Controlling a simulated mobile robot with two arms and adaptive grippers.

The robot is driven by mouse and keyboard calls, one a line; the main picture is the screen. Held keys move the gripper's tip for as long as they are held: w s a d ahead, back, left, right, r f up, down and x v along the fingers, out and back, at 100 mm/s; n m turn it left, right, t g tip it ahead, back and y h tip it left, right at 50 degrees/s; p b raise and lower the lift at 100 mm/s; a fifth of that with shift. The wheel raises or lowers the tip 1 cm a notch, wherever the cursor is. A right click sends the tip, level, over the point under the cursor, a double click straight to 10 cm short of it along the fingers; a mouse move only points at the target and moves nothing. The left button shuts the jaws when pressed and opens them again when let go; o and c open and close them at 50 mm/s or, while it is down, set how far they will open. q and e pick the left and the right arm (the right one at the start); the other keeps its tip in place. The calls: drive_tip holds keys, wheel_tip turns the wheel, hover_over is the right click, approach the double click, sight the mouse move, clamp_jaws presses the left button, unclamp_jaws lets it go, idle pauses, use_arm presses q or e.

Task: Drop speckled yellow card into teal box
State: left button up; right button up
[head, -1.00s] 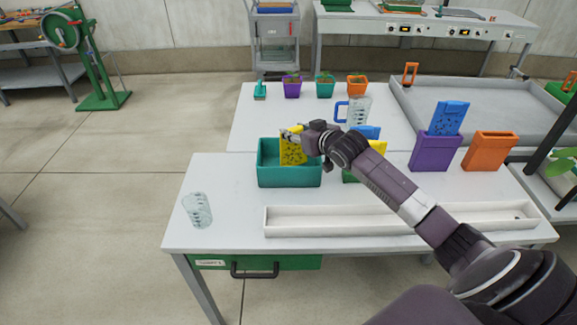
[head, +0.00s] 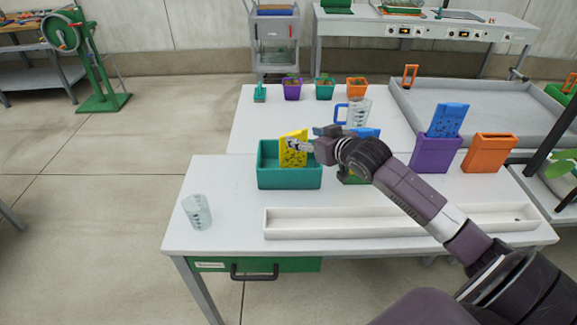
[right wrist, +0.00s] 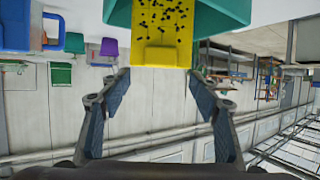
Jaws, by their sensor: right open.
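The speckled yellow card (head: 290,159) stands in the teal box (head: 290,181), its upper part above the rim. In the right wrist view, the card (right wrist: 161,22) shows with dark specks, and the teal box (right wrist: 228,14) is around it at the top edge. My right gripper (head: 293,145) is at the card's upper right in the head view. In the right wrist view, my right gripper (right wrist: 158,82) has its fingers spread apart, with nothing between their tips and the card beyond them. My left gripper is not in view.
A clear beaker (head: 197,212) stands at the left of the table, and a long white trough (head: 350,231) lies along the front. A purple box (head: 434,155) with a blue speckled card and an orange box (head: 489,153) stand at the right. My right arm partly hides a green box.

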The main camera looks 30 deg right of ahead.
drive_tip(key=v, duration=0.5)
drive_tip(key=shift+s+r, duration=0.1)
drive_tip(key=shift+s, duration=0.15)
